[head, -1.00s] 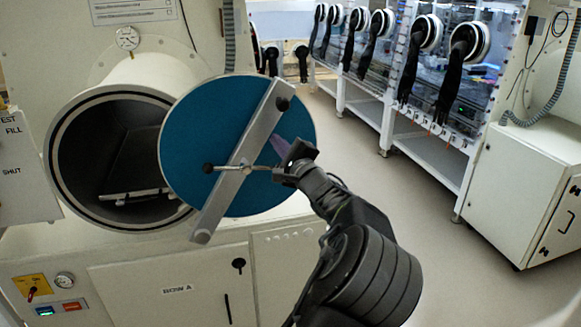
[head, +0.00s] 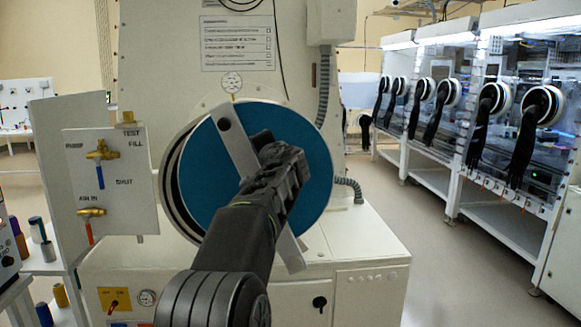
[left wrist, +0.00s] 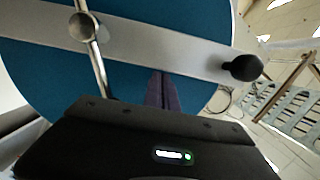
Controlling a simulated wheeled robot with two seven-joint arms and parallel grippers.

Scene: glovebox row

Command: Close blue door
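The blue door (head: 315,150) is a round disc on the front of the white cylindrical chamber (head: 172,190). It covers most of the opening, with a dark gap along its left edge. A pale metal bar (head: 235,148) crosses the door at a slant. My left gripper (head: 278,158) is in front of the door, its fingertips hidden in the head view. In the left wrist view its purple fingers (left wrist: 162,90) lie together, pointing at the door and bar. A metal rod (left wrist: 92,50) and black knob (left wrist: 243,68) flank them. Contact is unclear. My right gripper is out of view.
A valve panel (head: 110,180) with brass taps stands left of the chamber. A white cabinet (head: 370,280) is below the door. A glovebox row (head: 470,110) with black gloves runs along the right. Open floor (head: 440,250) lies between.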

